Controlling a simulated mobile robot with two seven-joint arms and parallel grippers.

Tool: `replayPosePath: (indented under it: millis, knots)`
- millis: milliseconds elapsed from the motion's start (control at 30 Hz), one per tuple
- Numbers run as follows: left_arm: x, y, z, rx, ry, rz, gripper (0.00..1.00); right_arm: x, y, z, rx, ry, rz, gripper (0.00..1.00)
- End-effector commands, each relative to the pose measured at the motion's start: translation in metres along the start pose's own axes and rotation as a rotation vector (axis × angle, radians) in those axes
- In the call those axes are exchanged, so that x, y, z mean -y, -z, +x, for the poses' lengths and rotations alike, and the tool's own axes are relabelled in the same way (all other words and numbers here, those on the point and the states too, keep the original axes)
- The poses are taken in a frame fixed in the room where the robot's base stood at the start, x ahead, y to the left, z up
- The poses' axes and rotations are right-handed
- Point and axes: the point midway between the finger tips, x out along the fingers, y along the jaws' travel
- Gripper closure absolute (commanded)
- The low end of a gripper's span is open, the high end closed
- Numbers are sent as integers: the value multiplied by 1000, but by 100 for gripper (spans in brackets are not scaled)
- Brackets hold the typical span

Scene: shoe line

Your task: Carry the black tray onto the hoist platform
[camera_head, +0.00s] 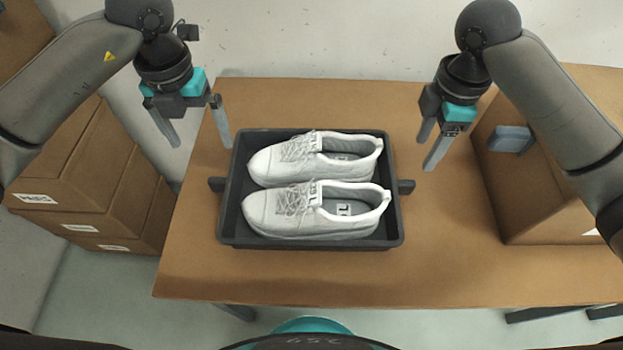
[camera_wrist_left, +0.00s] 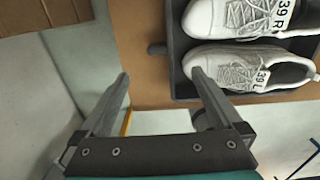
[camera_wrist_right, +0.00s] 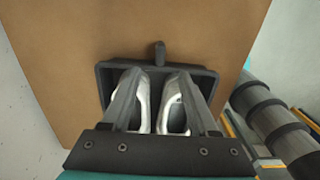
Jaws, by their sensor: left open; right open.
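The black tray (camera_head: 312,244) lies on the brown table and holds a pair of white laced shoes (camera_head: 318,160), side by side with toes to the left. It has a short handle on its left side (camera_head: 216,184) and one on its right side (camera_head: 406,187). My left gripper (camera_head: 198,134) is open and empty, above and behind the left handle. My right gripper (camera_head: 430,148) is open and empty, above and behind the right handle. The tray also shows in the left wrist view (camera_wrist_left: 176,60) and the right wrist view (camera_wrist_right: 205,80). I cannot make out the hoist platform.
A cardboard box (camera_head: 530,205) with a small blue-grey item (camera_head: 510,139) stands on the table's right side. Stacked cardboard boxes (camera_head: 85,185) stand on the floor at the left. The table (camera_head: 330,278) is clear in front of the tray.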

Motion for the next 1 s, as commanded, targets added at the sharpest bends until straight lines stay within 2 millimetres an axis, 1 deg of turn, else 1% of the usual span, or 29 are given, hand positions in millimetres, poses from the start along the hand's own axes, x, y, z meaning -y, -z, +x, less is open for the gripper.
replayPosePath:
  millis: [233, 367, 467, 800, 1000]
  knots:
    - [1, 0, 2, -1, 3, 1, 0, 0, 0, 2, 0, 0, 1, 40]
    - [1, 0, 14, -3, 3, 0, 0, 1, 0, 14, -1, 4, 1, 40]
    - [1, 1, 30, -5, 3, 2, 0, 1, 0, 30, 0, 5, 3, 40]
    - [2, 1, 98, -5, 4, 1, 0, 1, 0, 98, 0, 4, 3, 40]
    - [2, 1, 131, -4, 3, 2, 0, 1, 1, 131, -1, 2, 1, 40]
